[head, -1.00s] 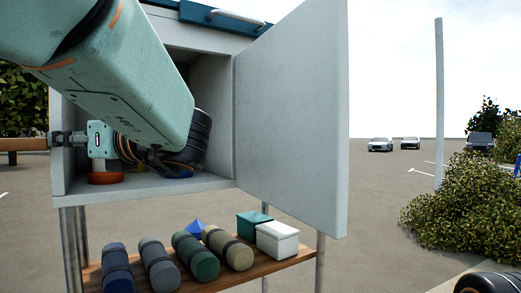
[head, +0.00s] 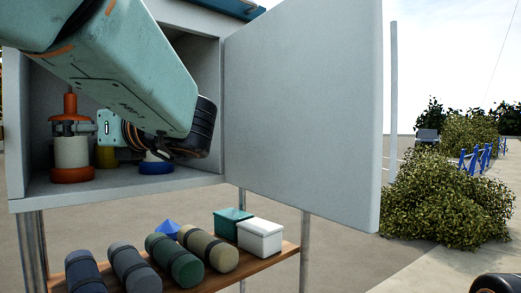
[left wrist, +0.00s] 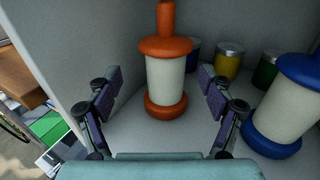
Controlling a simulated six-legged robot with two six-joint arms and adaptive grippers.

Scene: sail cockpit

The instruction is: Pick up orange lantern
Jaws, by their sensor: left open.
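The orange lantern (head: 71,152) stands upright at the left inside the open grey cabinet, with a pale middle and orange top and base. It also stands upright in the left wrist view (left wrist: 165,80), near the picture's middle. My left gripper (left wrist: 160,78) is open, one finger on each side of the lantern in that view, with gaps showing on both sides. In the head view my left arm reaches across the cabinet opening, and the gripper (head: 75,128) is at the lantern's upper part. My right gripper is not in view.
A blue lantern (left wrist: 289,103) stands right of the orange one. Yellow (left wrist: 228,62) and green (left wrist: 265,72) containers stand behind. The cabinet door (head: 300,110) is swung open to the right. A lower wooden shelf (head: 215,283) holds several rolls and two boxes.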

